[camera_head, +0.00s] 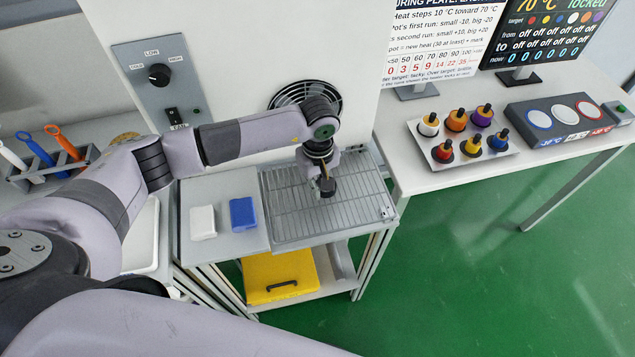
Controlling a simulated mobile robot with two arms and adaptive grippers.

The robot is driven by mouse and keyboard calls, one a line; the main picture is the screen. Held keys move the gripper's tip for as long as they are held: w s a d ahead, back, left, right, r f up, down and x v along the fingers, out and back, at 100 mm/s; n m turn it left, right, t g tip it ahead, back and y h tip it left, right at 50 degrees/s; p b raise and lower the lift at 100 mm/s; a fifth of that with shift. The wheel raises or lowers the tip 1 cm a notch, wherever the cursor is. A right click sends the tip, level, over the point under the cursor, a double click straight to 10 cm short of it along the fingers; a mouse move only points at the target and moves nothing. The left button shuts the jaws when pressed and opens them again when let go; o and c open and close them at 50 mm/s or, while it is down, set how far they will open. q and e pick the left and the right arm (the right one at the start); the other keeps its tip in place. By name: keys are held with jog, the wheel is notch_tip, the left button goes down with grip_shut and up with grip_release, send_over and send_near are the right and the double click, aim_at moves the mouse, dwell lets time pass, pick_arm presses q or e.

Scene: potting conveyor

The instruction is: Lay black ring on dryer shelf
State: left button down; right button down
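The dryer shelf is a grey wire rack (290,222) in front of the white dryer panel, right of the picture's middle-left. My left gripper (327,186) points down over the rack's upper right part. It is small and dark here, so I cannot tell whether its fingers are open or shut. A dark shape at its tip may be the black ring or only the fingertips. I cannot make out the black ring for sure anywhere. Whether the tip touches the rack is also unclear. My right gripper is not in view.
A white block (203,223) and a blue block (243,213) lie left of the rack. A yellow case (280,277) sits on the shelf below. A tray (497,156) of several coloured bottles stands on the right table. A round fan vent (290,96) is behind my arm.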

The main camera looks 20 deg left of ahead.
pick_arm(q)
jog(key=shift+f+b, duration=0.15)
jog(key=shift+b, duration=0.15)
jog(key=c, duration=1.8)
grip_release()
